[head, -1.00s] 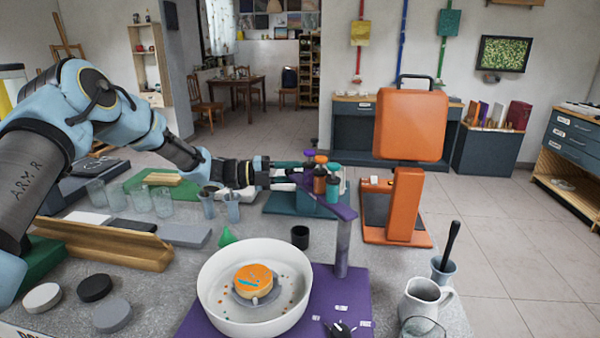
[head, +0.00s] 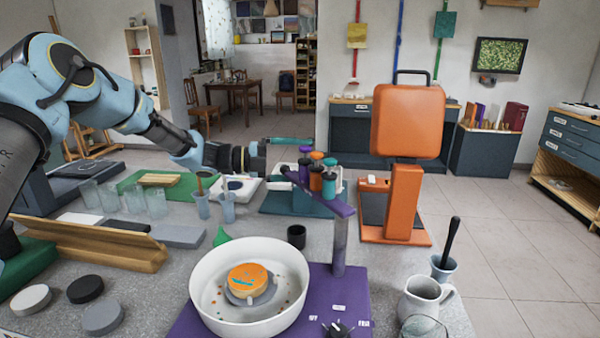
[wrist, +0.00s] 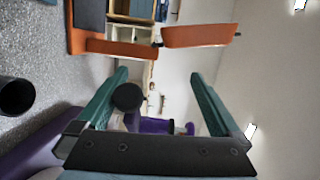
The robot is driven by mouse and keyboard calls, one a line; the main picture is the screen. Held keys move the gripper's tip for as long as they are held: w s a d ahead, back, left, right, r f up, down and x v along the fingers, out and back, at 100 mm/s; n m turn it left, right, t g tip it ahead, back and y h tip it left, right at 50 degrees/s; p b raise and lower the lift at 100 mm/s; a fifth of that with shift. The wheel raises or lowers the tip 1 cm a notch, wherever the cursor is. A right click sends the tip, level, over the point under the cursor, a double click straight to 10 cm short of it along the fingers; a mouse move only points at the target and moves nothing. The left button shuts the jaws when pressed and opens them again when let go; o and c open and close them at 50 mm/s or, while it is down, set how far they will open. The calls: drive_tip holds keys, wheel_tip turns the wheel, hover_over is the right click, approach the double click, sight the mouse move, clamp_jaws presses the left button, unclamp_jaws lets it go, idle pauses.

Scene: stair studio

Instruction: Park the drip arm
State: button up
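The drip arm (head: 328,195) is a purple bar on a grey post (head: 339,248) rising from a purple base (head: 345,285). It carries several bottles with purple, orange and teal caps (head: 320,172). The bar slants from the post up and left, behind the white bowl (head: 204,300) rather than across its middle. My gripper (head: 290,152) is level with the bottles, just left of them. In the wrist view its teal fingers (wrist: 158,73) are spread wide. A round black end (wrist: 127,97) shows near the left finger; contact is unclear. Purple bottle parts (wrist: 155,125) show beyond.
An orange press (head: 405,200) stands right of the drip arm. A white jug (head: 420,300) and a mortar (head: 443,270) stand at the front right. An orange-topped piece (head: 250,276) sits in the bowl.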

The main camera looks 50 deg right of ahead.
wheel_tip(320, 180, up, 8)
drive_tip(key=shift+d, duration=0.4)
wheel_tip(320, 180, down, 6)
drive_tip(key=a, duration=0.1)
drive_tip(key=w+d+f+p+v, duration=0.1)
drive_tip(key=p+v, duration=0.4)
drive_tip(key=v, duration=0.7)
drive_tip(key=shift+w+f+n+p, duration=0.3)
drive_tip(key=shift+w+f+p, duration=0.1)
drive_tip(key=shift+w, duration=0.1)
drive_tip(key=shift+d, duration=0.1)
drive_tip(key=shift+r+p, duration=0.15)
drive_tip(key=shift+p, duration=0.35)
